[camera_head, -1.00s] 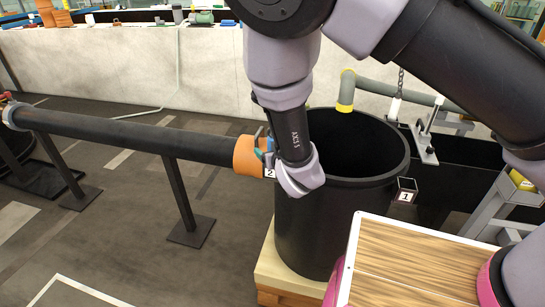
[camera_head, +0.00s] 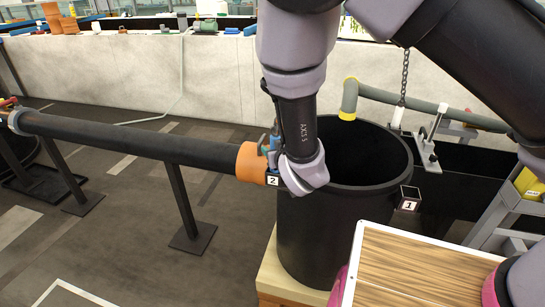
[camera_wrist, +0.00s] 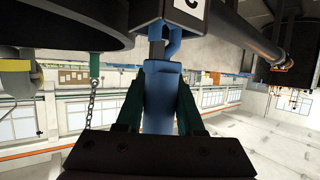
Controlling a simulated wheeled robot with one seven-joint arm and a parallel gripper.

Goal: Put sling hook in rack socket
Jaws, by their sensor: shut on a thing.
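A blue sling hook (camera_wrist: 160,95) is clamped between the dark green fingers of my gripper (camera_wrist: 160,84) in the wrist view. Its curved tip rises beside a grey square post or socket (camera_wrist: 156,40) under a white number plate (camera_wrist: 189,6). I cannot tell whether the hook is in that socket. In the head view, blue parts (camera_head: 270,146) show beside my wrist at the orange pipe end (camera_head: 252,163), by the plate marked 2 (camera_head: 272,180). My wrist hides most of the gripper there. A square socket (camera_head: 410,192) with plate 1 sits right of the black barrel.
The black barrel (camera_head: 330,235) stands on a wooden pallet (camera_head: 285,270) behind my wrist. A long black pipe (camera_head: 120,144) on posts runs left. A grey pipe and a chain (camera_head: 404,75) are behind the barrel. A wood-topped surface (camera_head: 420,270) is at front right.

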